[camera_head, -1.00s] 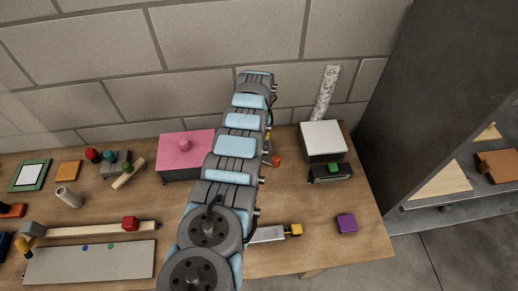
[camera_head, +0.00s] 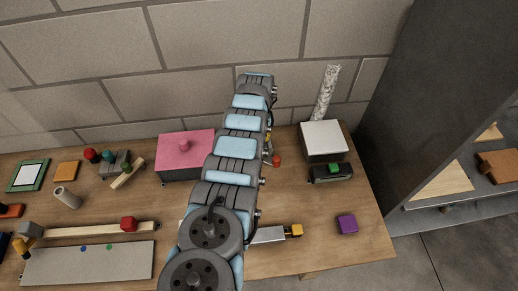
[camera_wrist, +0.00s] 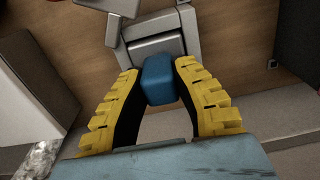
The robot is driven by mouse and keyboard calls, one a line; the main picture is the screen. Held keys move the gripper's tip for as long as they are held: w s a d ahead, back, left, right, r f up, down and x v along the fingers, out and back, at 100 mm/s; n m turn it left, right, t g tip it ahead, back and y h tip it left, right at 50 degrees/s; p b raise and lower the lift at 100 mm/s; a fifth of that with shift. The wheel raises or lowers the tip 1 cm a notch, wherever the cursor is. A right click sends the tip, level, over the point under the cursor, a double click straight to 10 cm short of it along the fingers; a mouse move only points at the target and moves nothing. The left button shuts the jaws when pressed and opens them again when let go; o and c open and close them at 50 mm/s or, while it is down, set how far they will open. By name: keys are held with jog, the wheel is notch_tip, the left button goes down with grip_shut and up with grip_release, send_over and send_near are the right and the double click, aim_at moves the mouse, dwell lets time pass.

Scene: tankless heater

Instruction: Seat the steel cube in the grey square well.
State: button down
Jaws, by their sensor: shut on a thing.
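My gripper (camera_wrist: 158,92) has yellow ribbed fingers, shut on a blue block (camera_wrist: 158,78) in the wrist view. The blue block is against a grey fixture (camera_wrist: 155,45) with two side posts; whether they are joined is unclear. In the camera_head view my own arm hides most of the gripper and this fixture, between the pink box and the white-topped box. A small grey cube-like piece (camera_head: 30,229) sits at the far left, by the wooden bar's end; I cannot tell if it is the steel cube. I cannot identify the grey square well with certainty.
The pink box (camera_head: 186,153) and white-topped box (camera_head: 323,139) flank my arm. A purple block (camera_head: 347,224) lies at right. A wooden bar (camera_head: 85,231) and grey board (camera_head: 90,264) lie at left. The front right table is mostly clear.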

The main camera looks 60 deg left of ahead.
jog(key=shift+f+b, duration=0.65)
jog(key=shift+f, duration=0.05)
dwell(0.7)
jog(key=c, duration=0.9)
grip_release()
jog(key=shift+r, duration=0.1)
jog(key=shift+w+a+r, duration=0.1)
jog(key=shift+r, duration=0.6)
notch_tip(320, 180, up, 10)
jog(key=shift+r, duration=0.25)
